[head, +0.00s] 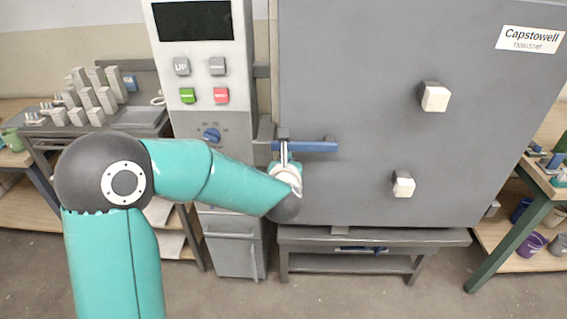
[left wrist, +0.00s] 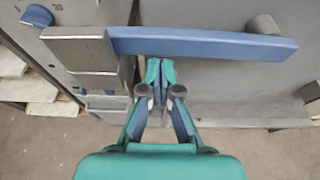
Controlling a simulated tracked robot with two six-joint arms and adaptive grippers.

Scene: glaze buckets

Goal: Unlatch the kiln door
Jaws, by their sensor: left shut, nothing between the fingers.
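The grey kiln door (head: 360,95) is closed against its frame in the head view. Its blue latch handle (head: 312,146) lies level near the door's lower left, with its left end at a grey catch on the frame. The handle (left wrist: 205,45) crosses the upper part of the left wrist view, with the grey catch block (left wrist: 80,50) at its left end. My left gripper (left wrist: 160,68) is shut and empty, its fingertips just below the bar near its left part. Whether they touch the bar I cannot tell. My right gripper is not in view.
A control panel (head: 200,100) with buttons and a blue knob (head: 211,135) stands left of the door. Two pale peg knobs (head: 435,97) stick out from the door. A side table (head: 140,118) with grey blocks is at left; shelves with buckets (head: 531,242) are at right.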

